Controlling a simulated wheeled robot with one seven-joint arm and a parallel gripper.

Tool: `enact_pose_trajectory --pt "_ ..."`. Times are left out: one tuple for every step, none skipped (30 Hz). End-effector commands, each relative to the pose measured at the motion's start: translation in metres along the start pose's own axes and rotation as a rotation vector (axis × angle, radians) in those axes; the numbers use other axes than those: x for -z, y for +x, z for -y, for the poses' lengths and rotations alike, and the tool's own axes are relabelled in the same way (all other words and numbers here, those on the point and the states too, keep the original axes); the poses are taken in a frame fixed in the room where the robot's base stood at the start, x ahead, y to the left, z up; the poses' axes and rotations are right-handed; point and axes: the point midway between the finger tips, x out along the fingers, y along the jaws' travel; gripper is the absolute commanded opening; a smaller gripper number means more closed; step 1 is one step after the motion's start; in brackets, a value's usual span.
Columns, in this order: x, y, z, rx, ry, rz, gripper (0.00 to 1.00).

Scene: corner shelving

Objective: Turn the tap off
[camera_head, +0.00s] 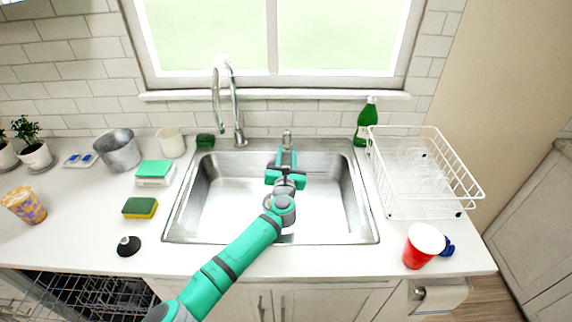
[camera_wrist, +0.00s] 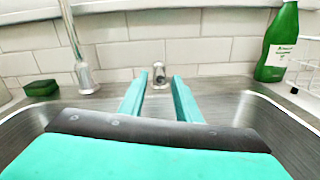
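The tap's tall curved spout (camera_head: 233,98) stands behind the sink, left of its middle. A short metal fitting, which looks like the tap's handle (camera_head: 287,139), stands to its right on the sink's back rim. It also shows in the wrist view (camera_wrist: 159,74). My gripper (camera_head: 286,158) is over the back of the sink, pointing at the handle. In the wrist view its two fingers (camera_wrist: 160,85) are apart with nothing between them, and the handle shows beyond the gap. I cannot tell whether they touch it. No running water is clearly visible.
The sink (camera_head: 205,215) lies below my arm. A green bottle (camera_head: 366,122) and a white dish rack (camera_head: 425,212) stand at right, with a red cup (camera_head: 423,246) in front. Sponges, a metal bucket (camera_head: 118,152) and a white cup (camera_head: 171,143) are at left.

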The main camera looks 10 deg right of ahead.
Motion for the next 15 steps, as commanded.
enact_pose_trajectory --pt "0.000 -0.010 -0.002 -0.002 -0.002 0.000 0.30" --pt "0.000 -0.016 -0.001 -0.001 -0.003 0.000 0.30" --pt "0.000 -0.023 -0.001 0.000 -0.004 0.001 0.30" --pt "0.000 -0.028 -0.002 -0.001 -0.003 0.000 0.30" --pt "0.000 -0.034 -0.001 0.000 -0.003 0.000 0.30" --pt "0.000 -0.040 -0.001 -0.001 -0.003 0.000 0.30" --pt "-0.001 -0.044 -0.001 0.000 -0.004 0.000 0.30" --pt "-0.001 -0.048 -0.001 0.000 -0.003 0.000 0.30" --pt "0.000 -0.053 -0.001 0.000 -0.002 0.000 0.30" --pt "0.000 -0.056 -0.001 -0.001 -0.001 0.000 0.30" --pt "-0.001 -0.059 0.000 0.000 -0.001 0.001 0.30" --pt "-0.001 -0.062 -0.001 -0.001 -0.001 0.001 0.30" --pt "-0.001 -0.064 -0.001 -0.001 -0.001 0.000 0.30" --pt "-0.001 -0.065 -0.001 -0.001 -0.001 0.000 0.30" --pt "-0.001 -0.067 0.000 0.000 -0.001 0.001 0.30"
